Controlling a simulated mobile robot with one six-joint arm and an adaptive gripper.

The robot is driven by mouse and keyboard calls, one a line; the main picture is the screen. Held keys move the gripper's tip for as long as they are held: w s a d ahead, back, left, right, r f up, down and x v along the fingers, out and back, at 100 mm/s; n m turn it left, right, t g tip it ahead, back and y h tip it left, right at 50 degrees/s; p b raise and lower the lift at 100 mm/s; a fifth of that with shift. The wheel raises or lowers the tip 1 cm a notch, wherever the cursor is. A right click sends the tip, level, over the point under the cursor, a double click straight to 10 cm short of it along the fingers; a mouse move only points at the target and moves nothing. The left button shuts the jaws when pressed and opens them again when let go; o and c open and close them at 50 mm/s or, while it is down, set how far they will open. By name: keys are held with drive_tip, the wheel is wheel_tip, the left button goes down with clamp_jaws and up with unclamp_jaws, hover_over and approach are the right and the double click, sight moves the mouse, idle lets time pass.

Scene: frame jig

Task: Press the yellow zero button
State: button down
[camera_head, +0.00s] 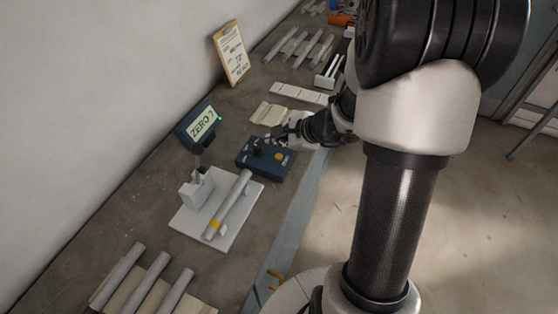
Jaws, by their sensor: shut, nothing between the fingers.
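The yellow zero button (278,157) sits on top of a dark blue box (265,168) with a "ZERO" label, on the bench. A black knob-like part (258,150) stands near the button on the same box. My gripper (268,139) is shut and empty, above the far edge of the box. It is up and to the left of the button in the picture and looks apart from it. The exact height of the fingertips over the box is hard to tell.
A display reading "ZERO ?" (199,124) stands behind the box. A white plate (191,225) holding a grey tube (230,202) lies in front. Several tubes (147,283) rest at the near end. A clipboard (231,53) leans on the wall.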

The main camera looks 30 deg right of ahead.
sight(278, 158)
drive_tip(key=shift+f+b, duration=1.4)
drive_tip(key=shift+f, duration=0.3)
drive_tip(key=shift+f, duration=0.1)
drive_tip(key=shift+f+b, duration=0.3)
drive_tip(key=shift+b, duration=0.3)
drive_tip(key=shift+f+b, duration=0.45)
drive_tip(key=shift+b, duration=0.1)
idle(0.5)
drive_tip(key=shift+r+p, duration=0.6)
drive_tip(key=shift+r, duration=0.3)
drive_tip(key=shift+r+p, duration=1.95)
drive_tip(key=shift+r, duration=0.6)
